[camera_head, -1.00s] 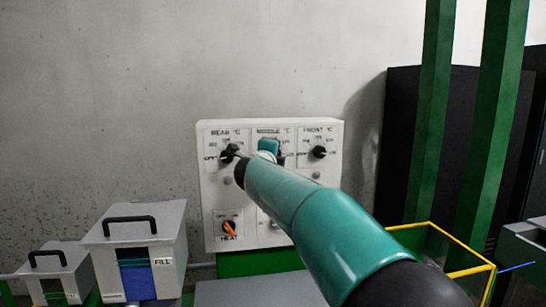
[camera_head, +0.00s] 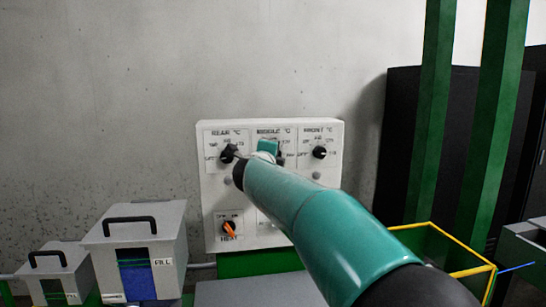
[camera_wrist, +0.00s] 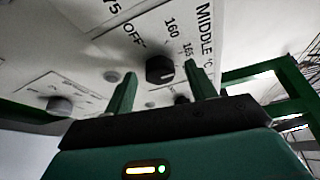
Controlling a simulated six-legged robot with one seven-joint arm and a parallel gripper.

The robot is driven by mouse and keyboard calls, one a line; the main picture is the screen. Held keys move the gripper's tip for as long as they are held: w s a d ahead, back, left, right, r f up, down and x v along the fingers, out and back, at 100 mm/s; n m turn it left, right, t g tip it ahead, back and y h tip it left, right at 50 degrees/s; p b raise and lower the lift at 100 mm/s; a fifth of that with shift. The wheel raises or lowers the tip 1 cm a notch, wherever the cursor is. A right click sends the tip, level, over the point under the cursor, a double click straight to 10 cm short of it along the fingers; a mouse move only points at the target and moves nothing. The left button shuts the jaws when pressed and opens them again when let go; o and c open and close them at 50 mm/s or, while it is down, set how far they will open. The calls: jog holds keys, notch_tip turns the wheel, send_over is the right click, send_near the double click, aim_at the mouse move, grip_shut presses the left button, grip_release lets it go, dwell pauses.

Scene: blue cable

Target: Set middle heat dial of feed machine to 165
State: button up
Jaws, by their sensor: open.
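The white control panel (camera_head: 213,195) stands against the wall in the head view, with dials labelled rear, middle and front. The middle dial (camera_wrist: 159,69) is a black knob in the wrist view, beside the printed marks OFF, 160 and 165. A light line on the knob points to the lower right side; the exact setting is unclear. My gripper (camera_wrist: 156,88) is open, with its green fingers on either side of the dial and no clear contact. In the head view my arm hides the middle dial and most of my gripper.
The rear dial (camera_head: 229,152) and front dial (camera_head: 320,152) flank the middle one. An orange heat switch (camera_head: 230,229) is at the lower left of the panel. Lidded grey boxes (camera_head: 139,222) stand left, a yellow-rimmed green bin (camera_head: 437,236) right.

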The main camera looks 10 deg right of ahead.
jog(key=f+v, duration=0.1)
jog(key=v, duration=1.1)
jog(key=shift+s+a+r, duration=0.2)
jog(key=shift+s+r, duration=0.15)
jog(key=shift+r, duration=0.15)
